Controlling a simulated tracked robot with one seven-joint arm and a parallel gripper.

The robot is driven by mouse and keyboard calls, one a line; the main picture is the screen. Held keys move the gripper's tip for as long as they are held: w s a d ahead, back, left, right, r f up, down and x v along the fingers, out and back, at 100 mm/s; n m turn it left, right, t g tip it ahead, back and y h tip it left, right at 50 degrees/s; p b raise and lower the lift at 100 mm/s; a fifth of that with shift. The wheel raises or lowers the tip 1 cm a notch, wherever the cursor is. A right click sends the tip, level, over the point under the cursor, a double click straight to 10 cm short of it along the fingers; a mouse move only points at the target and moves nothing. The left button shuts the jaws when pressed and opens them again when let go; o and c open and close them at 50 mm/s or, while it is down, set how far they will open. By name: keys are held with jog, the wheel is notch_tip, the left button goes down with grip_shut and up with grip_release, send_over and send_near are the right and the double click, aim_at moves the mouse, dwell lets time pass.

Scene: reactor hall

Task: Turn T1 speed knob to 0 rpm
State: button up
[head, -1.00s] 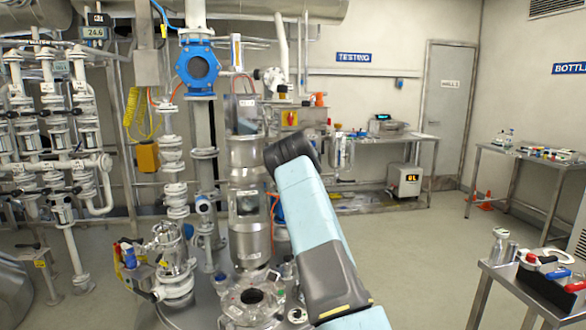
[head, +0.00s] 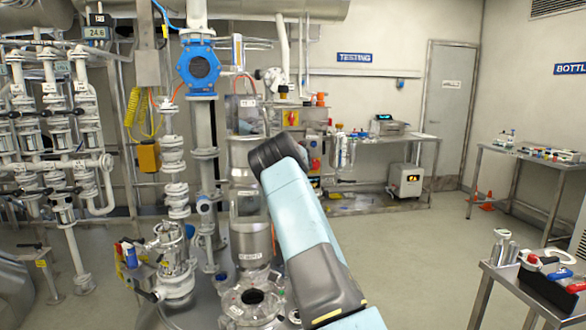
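I cannot make out a label for T1 or its speed knob in the head view. A tall steel and glass column vessel (head: 249,205) stands at centre left, partly behind my arm. My pale blue arm rises from the bottom and ends in view at that dark joint, in front of the column. My gripper is not visible, so its fingers and any contact are hidden.
White valve piping (head: 70,150) fills the left. A testing bench (head: 400,136) stands at the back, and a tool table (head: 500,272) at the lower right. Floor between them is clear.

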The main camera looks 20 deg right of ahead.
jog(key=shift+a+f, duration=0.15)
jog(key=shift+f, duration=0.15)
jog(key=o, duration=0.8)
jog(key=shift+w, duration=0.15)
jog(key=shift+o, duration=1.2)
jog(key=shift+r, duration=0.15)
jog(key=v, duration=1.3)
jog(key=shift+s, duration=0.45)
